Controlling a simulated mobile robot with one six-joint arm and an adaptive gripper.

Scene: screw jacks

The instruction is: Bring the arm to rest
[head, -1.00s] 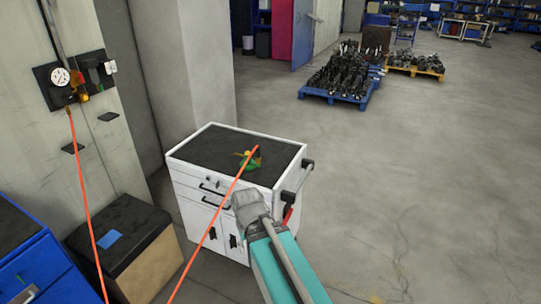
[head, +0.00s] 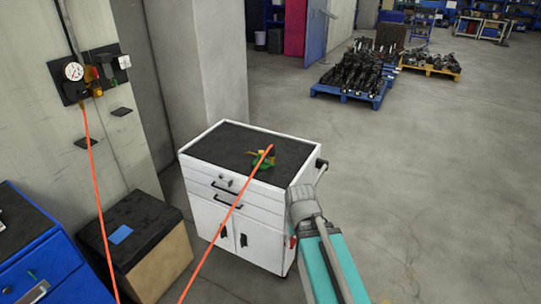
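My arm enters at the bottom right as a teal link (head: 335,265) with a grey joint (head: 303,205) at its upper end. The joint overlaps the right front corner of the white cart in the picture; I cannot tell the gap between them. My gripper is not in view, so its state and anything in it are hidden. A small green and yellow item (head: 262,161) lies on the cart's black top. An orange line (head: 225,220) runs from that item to the bottom edge of the picture.
The white drawer cart (head: 232,197) stands centre. Left are a brown box with a dark top (head: 160,265) and a blue cabinet (head: 55,275). A gauge (head: 74,71) with an orange hose is on the wall. Loaded pallets (head: 350,94) stand farther back. Floor at right is clear.

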